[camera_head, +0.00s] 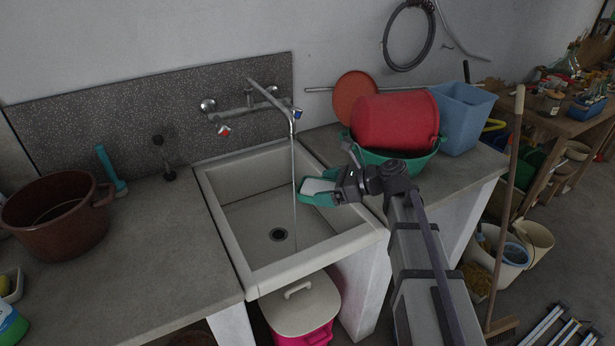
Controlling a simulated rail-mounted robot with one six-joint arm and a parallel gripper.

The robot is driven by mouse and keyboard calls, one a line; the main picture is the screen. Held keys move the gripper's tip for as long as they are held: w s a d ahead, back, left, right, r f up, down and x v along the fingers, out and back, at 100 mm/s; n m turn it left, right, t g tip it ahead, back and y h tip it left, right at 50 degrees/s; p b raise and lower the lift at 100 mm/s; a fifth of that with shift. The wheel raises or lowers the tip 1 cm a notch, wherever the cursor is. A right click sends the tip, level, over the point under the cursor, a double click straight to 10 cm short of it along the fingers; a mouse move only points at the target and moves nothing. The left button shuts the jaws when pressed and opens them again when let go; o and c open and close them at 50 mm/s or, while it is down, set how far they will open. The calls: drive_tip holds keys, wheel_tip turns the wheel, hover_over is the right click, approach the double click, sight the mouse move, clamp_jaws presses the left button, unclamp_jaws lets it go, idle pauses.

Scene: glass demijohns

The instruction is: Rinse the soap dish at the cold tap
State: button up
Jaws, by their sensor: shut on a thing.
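The soap dish (309,198) is teal-green with a white patch inside; I cannot tell whether that is soap or the dish's lining. My gripper (338,187) is shut on its right end and holds it over the right side of the sink (220,225). The wall tap (264,92) has a red-marked handle (224,131) at left and a blue-marked cold handle (297,113) at right. A thin water stream (294,160) falls from its spout, close by the dish's left edge. I cannot tell whether water touches the dish.
A green basin (400,163) holding a red tub (395,120) stands right of the sink, beside a blue bin (461,115). A brown basin (60,215) and a teal bottle brush (110,170) are on the left counter. The sink's middle is clear around the drain (278,235).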

drive_tip(key=s+d+r+p, duration=0.1)
drive_tip(key=s+r+p, duration=0.3)
drive_tip(key=shift+s+d, duration=0.25)
drive_tip(key=shift+s, duration=0.15)
